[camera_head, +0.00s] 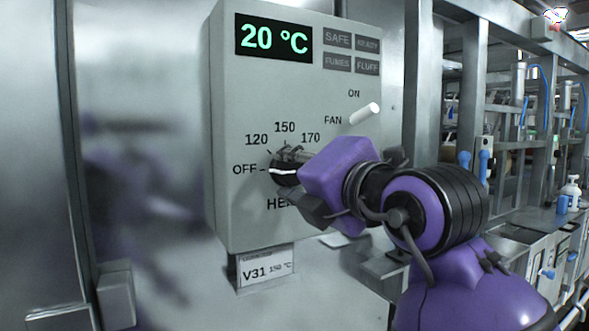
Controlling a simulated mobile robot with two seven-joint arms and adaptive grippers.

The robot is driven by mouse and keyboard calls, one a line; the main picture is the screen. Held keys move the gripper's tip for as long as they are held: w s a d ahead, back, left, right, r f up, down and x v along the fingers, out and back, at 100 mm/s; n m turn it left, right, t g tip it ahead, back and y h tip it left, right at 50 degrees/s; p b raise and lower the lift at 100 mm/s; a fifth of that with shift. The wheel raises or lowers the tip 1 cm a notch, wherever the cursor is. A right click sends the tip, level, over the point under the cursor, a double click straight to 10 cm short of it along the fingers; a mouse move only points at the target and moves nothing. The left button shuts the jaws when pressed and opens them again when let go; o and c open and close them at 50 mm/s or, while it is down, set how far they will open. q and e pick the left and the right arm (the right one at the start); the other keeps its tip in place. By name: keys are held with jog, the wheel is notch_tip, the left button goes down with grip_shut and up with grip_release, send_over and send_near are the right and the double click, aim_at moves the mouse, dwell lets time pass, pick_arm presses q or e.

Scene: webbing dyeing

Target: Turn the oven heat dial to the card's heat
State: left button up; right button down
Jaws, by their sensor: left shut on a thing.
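The oven control box (228,120) is grey and fills the middle of the view. Its heat dial (284,171) is black with a white pointer line, which points left toward OFF. The marks 120, 150 and 170 run in an arc above the dial. My left gripper (292,158) is shut on the dial and hides its right side and part of the HEAT label. The card (265,269) below the box reads V31 and 150 °C. The display (273,40) reads 20 °C in green. My right gripper is not in view.
A white fan lever (364,113) sticks out right of the dial, close above my purple wrist, by the FAN and ON labels. Unlit SAFE, READY, FUMES and FLUFF panels sit at the top right of the box. Metal frames and a bench with bottles (570,191) stand at right.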

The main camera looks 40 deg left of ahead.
pick_arm(q)
jog(key=shift+r, duration=0.15)
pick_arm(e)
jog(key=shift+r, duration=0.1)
pick_arm(q)
jog(key=m, duration=0.1)
jog(key=m+p, duration=0.1)
jog(key=m, duration=0.1)
jog(key=shift+r+m, duration=0.2)
jog(key=shift+m, duration=0.1)
jog(key=m+p, duration=0.2)
jog(key=m, duration=0.4)
jog(key=m+p, duration=0.3)
jog(key=m, duration=0.3)
jog(key=shift+w+d+r, duration=0.1)
jog(key=shift+w+d, duration=0.1)
jog(key=shift+m+p, duration=0.45)
jog(key=shift+m, duration=0.65)
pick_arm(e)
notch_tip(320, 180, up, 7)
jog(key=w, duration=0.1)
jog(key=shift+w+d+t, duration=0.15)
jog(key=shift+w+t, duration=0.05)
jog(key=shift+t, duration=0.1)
pick_arm(q)
jog(key=shift+f, duration=0.2)
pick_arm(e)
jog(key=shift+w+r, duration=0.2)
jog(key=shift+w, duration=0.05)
